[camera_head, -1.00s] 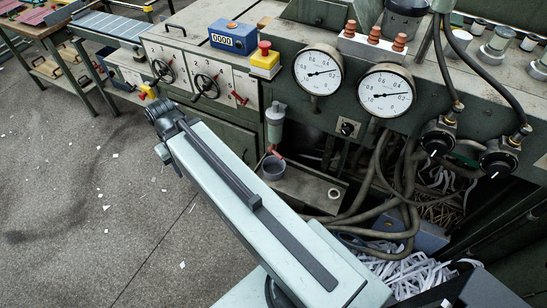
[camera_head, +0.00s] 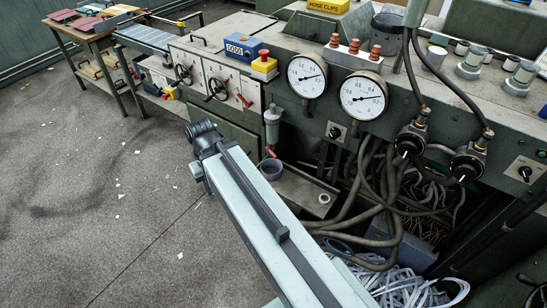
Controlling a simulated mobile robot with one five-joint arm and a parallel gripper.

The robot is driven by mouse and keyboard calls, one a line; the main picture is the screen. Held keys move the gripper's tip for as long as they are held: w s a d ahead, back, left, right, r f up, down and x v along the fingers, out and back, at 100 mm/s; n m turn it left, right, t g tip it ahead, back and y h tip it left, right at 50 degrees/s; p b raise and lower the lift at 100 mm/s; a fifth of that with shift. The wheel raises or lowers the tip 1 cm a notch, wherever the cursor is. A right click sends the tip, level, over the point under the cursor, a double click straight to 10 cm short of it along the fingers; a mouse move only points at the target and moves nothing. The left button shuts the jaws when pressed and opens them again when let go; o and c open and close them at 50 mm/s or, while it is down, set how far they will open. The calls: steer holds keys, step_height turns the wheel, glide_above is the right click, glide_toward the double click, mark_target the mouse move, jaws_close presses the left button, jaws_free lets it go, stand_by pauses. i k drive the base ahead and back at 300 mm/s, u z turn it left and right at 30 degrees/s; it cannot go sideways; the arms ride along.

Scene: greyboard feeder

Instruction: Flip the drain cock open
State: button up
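A small filter bowl (camera_head: 272,128) hangs on the front of the grey-green machine, left of the two gauges. Below it is a small red part (camera_head: 270,152), which looks like the drain cock's lever; it is too small to tell its exact angle. A grey cup (camera_head: 271,169) stands beneath it on a ledge. My pale arm reaches up from the bottom, and its dark joint end is left of the filter bowl, apart from it in the picture. My gripper does not show.
Two round gauges (camera_head: 362,96) sit right of the bowl. Hoses (camera_head: 372,190) hang below them over paper strips (camera_head: 395,283). Handwheels (camera_head: 216,88) and a red stop button (camera_head: 263,54) are to the left. The floor (camera_head: 90,215) at left is open, with paper scraps.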

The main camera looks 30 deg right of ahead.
mark_target(268, 148)
steer(key=z, duration=0.8)
steer(key=i, duration=0.5)
steer(key=u, duration=0.05)
steer(key=k, duration=0.5)
steer(key=u, duration=2.4)
steer(key=i, duration=0.4)
steer(key=z, duration=0.4)
